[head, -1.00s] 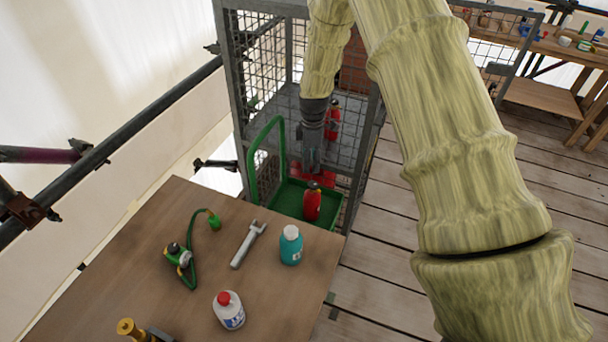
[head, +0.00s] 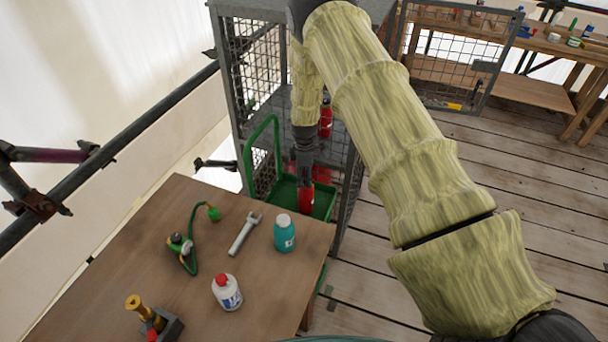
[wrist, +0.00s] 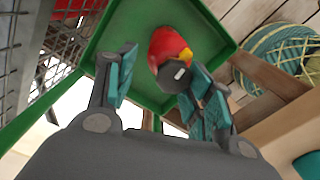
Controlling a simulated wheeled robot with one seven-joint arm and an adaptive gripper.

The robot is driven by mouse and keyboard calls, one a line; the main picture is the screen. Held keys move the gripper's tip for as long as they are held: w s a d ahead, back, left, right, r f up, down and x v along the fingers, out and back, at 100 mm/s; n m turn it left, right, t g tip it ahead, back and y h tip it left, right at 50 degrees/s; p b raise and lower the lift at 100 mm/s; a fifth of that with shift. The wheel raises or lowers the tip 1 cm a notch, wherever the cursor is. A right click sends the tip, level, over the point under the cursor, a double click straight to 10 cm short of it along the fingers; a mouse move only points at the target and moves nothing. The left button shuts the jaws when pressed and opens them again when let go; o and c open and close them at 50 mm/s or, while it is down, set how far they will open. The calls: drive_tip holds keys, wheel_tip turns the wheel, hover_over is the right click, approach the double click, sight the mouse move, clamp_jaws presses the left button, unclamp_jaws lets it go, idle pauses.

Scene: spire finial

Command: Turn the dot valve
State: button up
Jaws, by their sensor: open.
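A red cylinder (head: 306,202) stands in the green trolley tray, directly under my gripper (head: 304,172). In the wrist view the red cylinder (wrist: 166,43) has a dark grey top (wrist: 176,76) with a small white mark on it. My gripper (wrist: 160,78) is open there, with its teal-padded fingers on either side of the dark top. I cannot tell whether a finger touches it. I cannot make out for sure which part is the dot valve.
The green trolley (head: 249,160) stands against a wire mesh cage (head: 240,60). Another red cylinder (head: 326,122) is in the cage. The table (head: 130,245) holds a wrench (head: 243,236), a teal bottle (head: 285,236), a white bottle (head: 227,292) and a green hose (head: 190,225).

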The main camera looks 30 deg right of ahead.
drive_tip(key=shift+s+r, duration=0.45)
drive_tip(key=shift+c, duration=0.3)
drive_tip(key=shift+s+d+r, duration=0.1)
drive_tip(key=shift+s+r, duration=0.65)
drive_tip(key=shift+s, duration=0.15)
drive_tip(key=c, duration=0.9)
drive_tip(key=shift+w+f, duration=0.85)
drive_tip(key=shift+c, duration=0.2)
drive_tip(key=shift+s+r+m+b, duration=0.2)
drive_tip(key=shift+s+m+b, duration=0.1)
drive_tip(key=shift+m+b, duration=0.45)
drive_tip(key=shift+w+f+m+b, duration=0.2)
drive_tip(key=shift+m+b, duration=0.2)
drive_tip(key=shift+m, duration=0.35)
drive_tip(key=shift+r+m+b, duration=0.2)
drive_tip(key=shift+m+b, duration=0.1)
drive_tip(key=shift+m, duration=0.3)
drive_tip(key=o, duration=1)
drive_tip(key=shift+s, duration=0.1)
